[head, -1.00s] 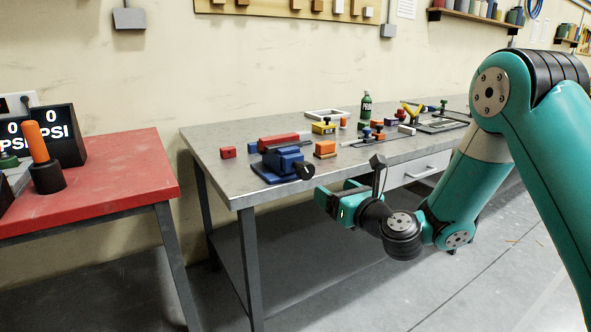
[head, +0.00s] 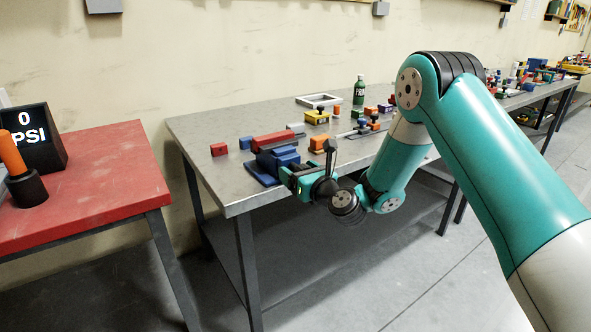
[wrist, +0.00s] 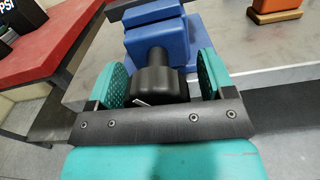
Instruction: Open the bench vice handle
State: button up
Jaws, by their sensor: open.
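The blue bench vice (head: 270,165) sits near the front left corner of the grey workbench, with a red bar behind it. In the wrist view the blue vice body (wrist: 155,38) is straight ahead. Its black round handle (wrist: 158,80) points at my gripper (wrist: 160,85). My gripper is open, with one teal finger on each side of the handle. A gap shows between the handle and each finger, wider on the right. In the head view my gripper (head: 287,178) is at the vice's front and hides the handle.
The grey workbench (head: 215,180) also holds an orange block (head: 320,143), a red block (head: 219,149), a small blue block (head: 245,143) and a green bottle (head: 359,90). A red table (head: 100,180) with a PSI display (head: 32,137) stands at left, across a floor gap.

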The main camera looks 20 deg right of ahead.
jog(key=c, duration=0.9)
jog(key=shift+c, duration=0.2)
